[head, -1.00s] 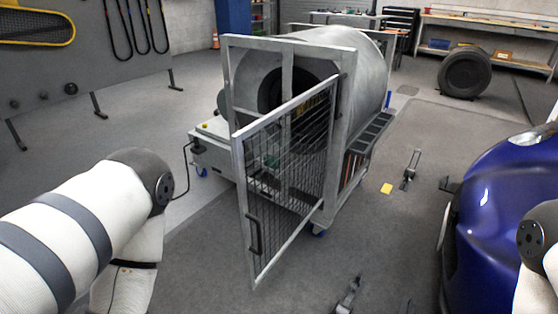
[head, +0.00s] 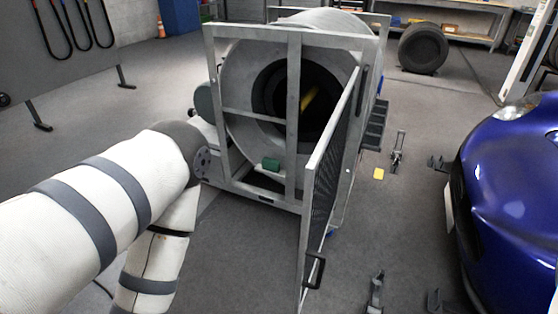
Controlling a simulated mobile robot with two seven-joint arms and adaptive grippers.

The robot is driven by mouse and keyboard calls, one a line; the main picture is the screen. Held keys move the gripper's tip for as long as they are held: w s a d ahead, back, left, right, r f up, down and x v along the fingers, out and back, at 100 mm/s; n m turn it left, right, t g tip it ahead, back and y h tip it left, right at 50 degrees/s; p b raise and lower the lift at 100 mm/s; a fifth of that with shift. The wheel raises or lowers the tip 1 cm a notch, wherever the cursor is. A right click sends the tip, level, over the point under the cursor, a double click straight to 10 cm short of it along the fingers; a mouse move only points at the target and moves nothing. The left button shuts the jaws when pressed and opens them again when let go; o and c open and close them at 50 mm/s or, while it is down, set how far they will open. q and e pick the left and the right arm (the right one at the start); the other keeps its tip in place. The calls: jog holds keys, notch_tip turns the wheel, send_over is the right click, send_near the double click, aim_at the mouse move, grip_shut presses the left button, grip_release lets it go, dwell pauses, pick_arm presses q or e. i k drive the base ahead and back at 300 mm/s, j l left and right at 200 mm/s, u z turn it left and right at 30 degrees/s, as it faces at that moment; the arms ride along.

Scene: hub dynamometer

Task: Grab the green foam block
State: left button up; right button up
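A small green block (head: 271,165), which looks like the foam block, sits low at the front of the dynamometer (head: 241,92), behind the bars of its grey frame and below the round dark opening. The mesh door (head: 333,155) stands swung out toward me, with a dark handle (head: 315,268) near its lower end. My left arm comes in from the left and bends down at its elbow, left of the machine. Neither gripper is in the picture, so I cannot see whether they are open or shut.
A blue car (head: 512,190) stands at the right. A tyre (head: 423,48) stands at the back. The floor in front of the machine (head: 235,250) is clear.

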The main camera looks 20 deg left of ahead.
aim_at(269, 164)
jog(key=i+j+z, duration=0.15)
jog(key=j+z, duration=0.2)
jog(key=j, duration=0.35)
jog(key=i+j+z, duration=0.1)
jog(key=j+z, duration=0.2)
jog(key=j, duration=0.4)
jog(key=i+j+z, duration=0.15)
jog(key=j+z, duration=0.25)
jog(key=j, duration=0.45)
jog(key=j+z, duration=0.35)
jog(key=j, duration=0.5)
jog(key=j+z, duration=0.4)
jog(key=j, duration=0.5)
